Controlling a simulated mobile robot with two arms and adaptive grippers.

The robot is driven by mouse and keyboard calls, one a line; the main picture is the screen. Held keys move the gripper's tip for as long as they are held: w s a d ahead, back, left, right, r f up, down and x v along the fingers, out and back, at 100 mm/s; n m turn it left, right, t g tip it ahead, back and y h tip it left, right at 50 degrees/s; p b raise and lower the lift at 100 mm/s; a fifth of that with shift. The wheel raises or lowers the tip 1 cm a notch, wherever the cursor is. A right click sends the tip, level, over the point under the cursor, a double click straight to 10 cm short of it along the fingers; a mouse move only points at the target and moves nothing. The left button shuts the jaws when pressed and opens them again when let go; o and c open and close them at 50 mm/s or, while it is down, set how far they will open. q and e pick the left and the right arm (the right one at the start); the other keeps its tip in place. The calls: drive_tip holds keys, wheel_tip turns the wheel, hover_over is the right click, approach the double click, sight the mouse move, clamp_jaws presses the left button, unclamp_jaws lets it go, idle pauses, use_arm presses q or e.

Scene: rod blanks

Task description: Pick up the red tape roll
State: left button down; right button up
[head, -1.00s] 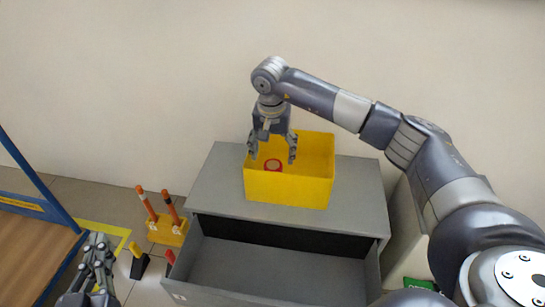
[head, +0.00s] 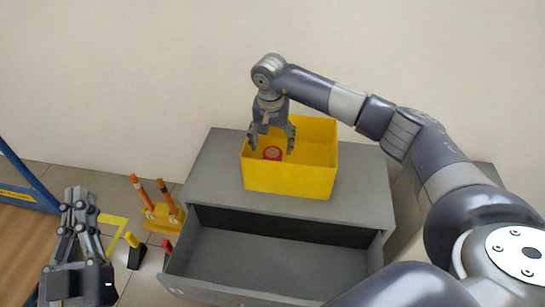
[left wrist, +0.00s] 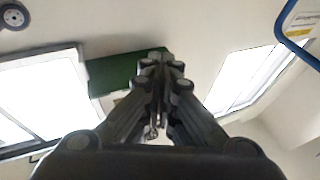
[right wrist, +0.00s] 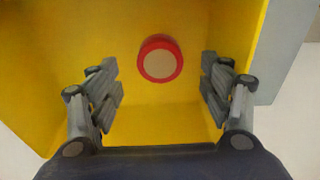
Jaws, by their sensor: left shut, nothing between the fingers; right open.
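The red tape roll (head: 273,153) lies inside the yellow bin (head: 290,180), seen as a red ring. In the right wrist view the tape roll (right wrist: 160,41) sits on the yellow floor, beyond and between the open fingers. My right gripper (head: 271,149) is open and empty, pointing down at the bin's left part; it also shows in the right wrist view (right wrist: 160,85). My left gripper (head: 79,193) is shut and empty, far left of the bin; in the left wrist view (left wrist: 163,60) its fingers are together.
The bin stands on a grey cabinet (head: 220,172) with an open, empty-looking drawer (head: 270,265) in front. An orange-rod stand (head: 163,218) and a yellow-black item (head: 134,250) are on the floor at left. A blue frame (head: 28,178) stands further left.

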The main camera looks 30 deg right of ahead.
sight(272, 153)
drive_tip(key=f, duration=0.2)
drive_tip(key=f+b, duration=0.1)
drive_tip(key=f, duration=0.1)
drive_tip(key=shift+w+d+f, duration=0.1)
drive_tip(key=shift+w+f, duration=0.1)
drive_tip(key=shift+f, duration=0.35)
use_arm(q)
drive_tip(key=s+r+t+h, duration=0.1)
drive_tip(key=s+r+t, duration=0.2)
drive_tip(key=r, duration=0.3)
drive_tip(key=shift+s+t+h, duration=0.2)
drive_tip(key=shift+t+h, duration=0.1)
drive_tip(key=shift+t, duration=0.2)
use_arm(e)
drive_tip(key=shift+c, duration=0.6)
drive_tip(key=c, duration=1)
